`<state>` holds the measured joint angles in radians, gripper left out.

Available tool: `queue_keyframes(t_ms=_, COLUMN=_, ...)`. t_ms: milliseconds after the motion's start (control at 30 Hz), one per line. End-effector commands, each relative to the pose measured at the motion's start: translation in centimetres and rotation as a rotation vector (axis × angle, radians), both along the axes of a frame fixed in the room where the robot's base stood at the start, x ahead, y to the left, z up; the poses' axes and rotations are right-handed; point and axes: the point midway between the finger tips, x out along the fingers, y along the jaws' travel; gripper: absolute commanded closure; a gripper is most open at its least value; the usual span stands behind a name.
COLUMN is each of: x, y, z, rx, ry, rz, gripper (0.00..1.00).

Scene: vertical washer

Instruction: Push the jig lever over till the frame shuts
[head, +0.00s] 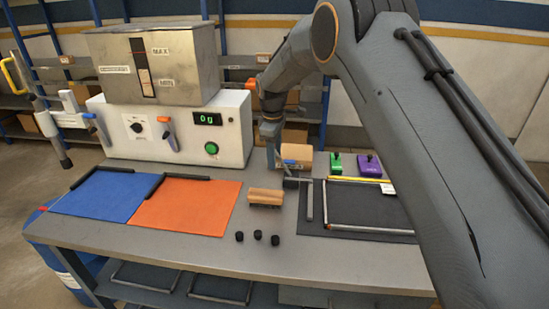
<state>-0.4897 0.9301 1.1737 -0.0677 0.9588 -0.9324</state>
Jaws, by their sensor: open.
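The jig (370,220) is a dark flat plate on the right of the table, with pale metal bars set as a frame (328,205) along its left and lower edges. My arm hides part of its right side. A short grey bar (310,203) stands apart, just left of the frame; I cannot tell whether it is the lever. My gripper (274,160) points down behind the jig's left end, open, small and partly hidden. A tan cylinder-like piece (297,153) shows right beside it; I cannot tell whether they touch.
A white machine with a steel hopper (155,65) stands back left. Blue (100,195) and orange (185,205) mats lie in front. A wooden block (265,197) and black knobs (258,235) lie mid-table. Green (336,165) and purple (368,165) blocks stand behind the jig.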

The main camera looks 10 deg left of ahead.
Motion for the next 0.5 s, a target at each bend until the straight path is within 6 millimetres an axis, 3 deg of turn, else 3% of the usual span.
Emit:
queue_keyframes(t_ms=200, x=0.2, y=0.0, z=-1.5, rx=0.001, ry=-0.001, rz=-0.001, gripper=0.6)
queue_keyframes(t_ms=467, x=0.2, y=-0.1, z=-1.7, rx=0.0, ry=-0.001, rz=-0.001, gripper=0.6)
queue_keyframes(t_ms=500, x=0.2, y=-0.1, z=-1.7, rx=0.0, ry=-0.001, rz=-0.001, gripper=0.65)
